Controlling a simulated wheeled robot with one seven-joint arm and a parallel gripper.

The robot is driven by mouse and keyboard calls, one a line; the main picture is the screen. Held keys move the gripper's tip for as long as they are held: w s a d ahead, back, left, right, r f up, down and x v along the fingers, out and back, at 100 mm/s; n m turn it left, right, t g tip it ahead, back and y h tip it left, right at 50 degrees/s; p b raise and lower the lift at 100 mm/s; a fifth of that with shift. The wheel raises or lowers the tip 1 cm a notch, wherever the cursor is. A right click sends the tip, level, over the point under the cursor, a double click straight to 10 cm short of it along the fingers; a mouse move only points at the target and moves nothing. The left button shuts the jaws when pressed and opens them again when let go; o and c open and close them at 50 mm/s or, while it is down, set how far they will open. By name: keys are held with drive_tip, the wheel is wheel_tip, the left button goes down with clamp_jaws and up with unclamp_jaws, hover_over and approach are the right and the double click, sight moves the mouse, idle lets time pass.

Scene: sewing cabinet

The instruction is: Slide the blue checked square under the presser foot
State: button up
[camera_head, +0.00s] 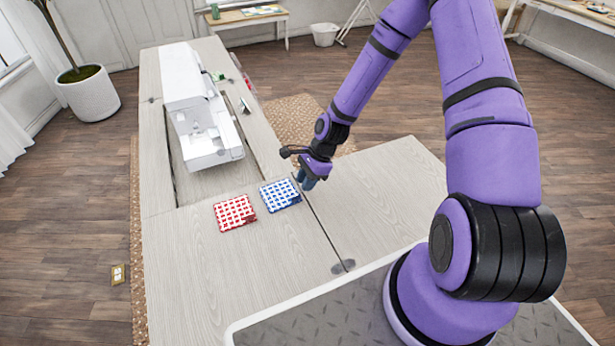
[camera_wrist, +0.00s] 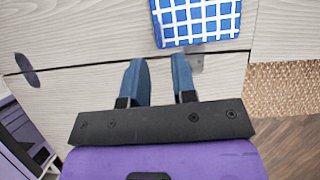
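The blue checked square (camera_head: 280,195) lies flat on the cabinet top, just right of the red checked square. It also shows at the top of the wrist view (camera_wrist: 196,22). The white sewing machine (camera_head: 198,105) stands in the cabinet's recess, behind and to the left of the squares. Its presser foot is too small to make out. My gripper (camera_head: 306,182) is just right of the blue square, pointing down. In the wrist view my gripper's blue fingers (camera_wrist: 160,72) are apart with nothing between them, short of the square's near edge.
The red checked square (camera_head: 234,213) lies left of the blue one. The wooden cabinet top (camera_head: 215,275) is clear in front. A seam and metal hinges (camera_head: 342,267) run beside the squares. Small items (camera_head: 244,104) lie right of the machine.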

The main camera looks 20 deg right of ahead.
sight(301, 199)
drive_tip(key=shift+x, duration=2.05)
drive_tip(key=shift+c, duration=0.2)
clamp_jaws()
drive_tip(key=shift+r, duration=0.1)
drive_tip(key=shift+r, duration=2.4)
